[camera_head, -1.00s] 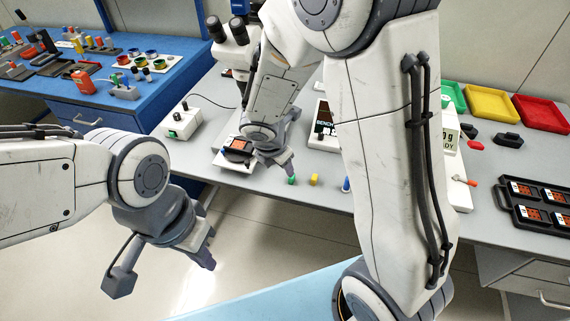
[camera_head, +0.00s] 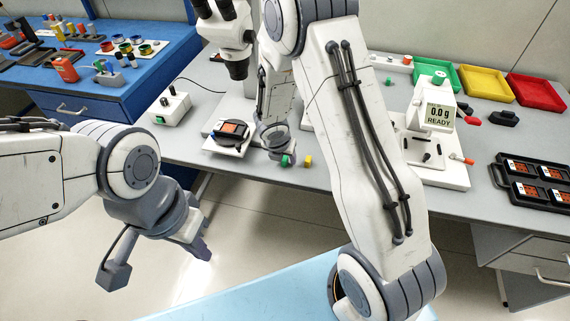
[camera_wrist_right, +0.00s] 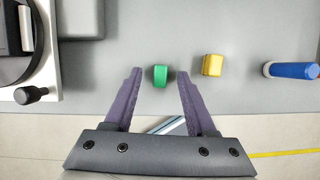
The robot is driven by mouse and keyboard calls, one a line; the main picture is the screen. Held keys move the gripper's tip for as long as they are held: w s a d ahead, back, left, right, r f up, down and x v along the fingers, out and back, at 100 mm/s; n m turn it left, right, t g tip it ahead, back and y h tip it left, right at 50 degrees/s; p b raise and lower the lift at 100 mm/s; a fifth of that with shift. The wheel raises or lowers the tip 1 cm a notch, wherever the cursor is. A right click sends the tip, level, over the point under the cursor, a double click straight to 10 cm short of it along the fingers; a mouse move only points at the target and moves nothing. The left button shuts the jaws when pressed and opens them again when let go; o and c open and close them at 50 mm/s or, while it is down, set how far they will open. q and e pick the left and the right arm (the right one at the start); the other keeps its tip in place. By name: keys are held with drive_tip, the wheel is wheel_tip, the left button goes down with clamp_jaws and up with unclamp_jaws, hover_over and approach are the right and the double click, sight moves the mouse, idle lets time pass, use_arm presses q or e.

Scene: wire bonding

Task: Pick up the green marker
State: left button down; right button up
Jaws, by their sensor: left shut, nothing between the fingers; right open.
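The green marker (camera_wrist_right: 160,76) stands on the grey bench near its front edge. In the right wrist view it lies midway between the open fingertips of my right gripper (camera_wrist_right: 158,80), with a gap on each side. In the head view the green marker (camera_head: 285,160) shows just beside my right gripper (camera_head: 277,152), whose fingers are mostly hidden by the arm. My left gripper (camera_head: 201,250) is shut and empty, hanging in front of the bench over the floor.
A yellow marker (camera_wrist_right: 212,65) stands just right of the green one, and a blue marker (camera_wrist_right: 291,70) lies farther right. The microscope (camera_head: 228,40) and its stage (camera_head: 228,150) are to the left.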

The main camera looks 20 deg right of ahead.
drive_tip(key=shift+w+d+f, duration=0.1)
drive_tip(key=shift+w+f, duration=0.05)
drive_tip(key=shift+f, duration=0.2)
clamp_jaws()
drive_tip(key=shift+r, duration=0.15)
